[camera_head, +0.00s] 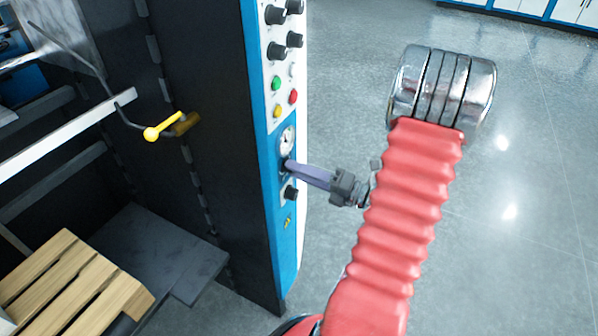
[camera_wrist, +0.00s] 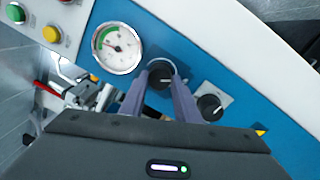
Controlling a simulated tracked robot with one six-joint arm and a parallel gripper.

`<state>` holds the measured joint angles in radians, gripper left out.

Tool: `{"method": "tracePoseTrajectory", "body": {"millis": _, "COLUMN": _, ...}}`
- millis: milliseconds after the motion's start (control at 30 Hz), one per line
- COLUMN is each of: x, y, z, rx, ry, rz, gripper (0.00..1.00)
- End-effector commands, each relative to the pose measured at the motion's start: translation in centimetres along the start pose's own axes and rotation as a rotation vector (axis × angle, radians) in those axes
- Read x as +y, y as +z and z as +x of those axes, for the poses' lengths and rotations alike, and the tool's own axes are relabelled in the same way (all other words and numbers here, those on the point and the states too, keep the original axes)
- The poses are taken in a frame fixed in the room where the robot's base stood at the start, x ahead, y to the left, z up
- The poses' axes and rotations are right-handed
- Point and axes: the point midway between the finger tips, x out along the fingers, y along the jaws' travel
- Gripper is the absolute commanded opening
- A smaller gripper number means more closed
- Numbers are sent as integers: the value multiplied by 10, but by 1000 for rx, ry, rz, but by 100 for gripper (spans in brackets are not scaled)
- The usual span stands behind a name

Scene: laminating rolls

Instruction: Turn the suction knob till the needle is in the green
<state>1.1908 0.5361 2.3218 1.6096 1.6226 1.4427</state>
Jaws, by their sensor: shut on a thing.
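A round white dial gauge (camera_wrist: 118,47) with a green arc on its left side is on the blue panel in the wrist view. The needle is too small to read with certainty. Just beside the gauge is a black knob (camera_wrist: 159,79), between the two purple-grey fingers of my gripper (camera_wrist: 161,75). The gripper is shut on this knob. In the head view, the gauge (camera_head: 287,138) sits just above my gripper (camera_head: 288,167), which reaches the panel from the right. There the fingers hide the held knob.
Another black knob (camera_wrist: 210,107) is close beside the right finger. Several more black knobs and coloured buttons (camera_head: 293,97) are higher on the panel. A yellow-handled lever (camera_head: 152,133) and a wooden pallet (camera_head: 70,285) are at the left. Open floor lies at the right.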

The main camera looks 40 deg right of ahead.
Motion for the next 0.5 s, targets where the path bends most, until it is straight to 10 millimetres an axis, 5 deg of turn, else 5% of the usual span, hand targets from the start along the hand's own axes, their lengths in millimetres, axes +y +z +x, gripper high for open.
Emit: {"method": "tracePoseTrajectory", "body": {"millis": 500, "x": -2, "y": 1, "z": -1, "rx": -9, "ry": -9, "rz": 81, "gripper": 7}}
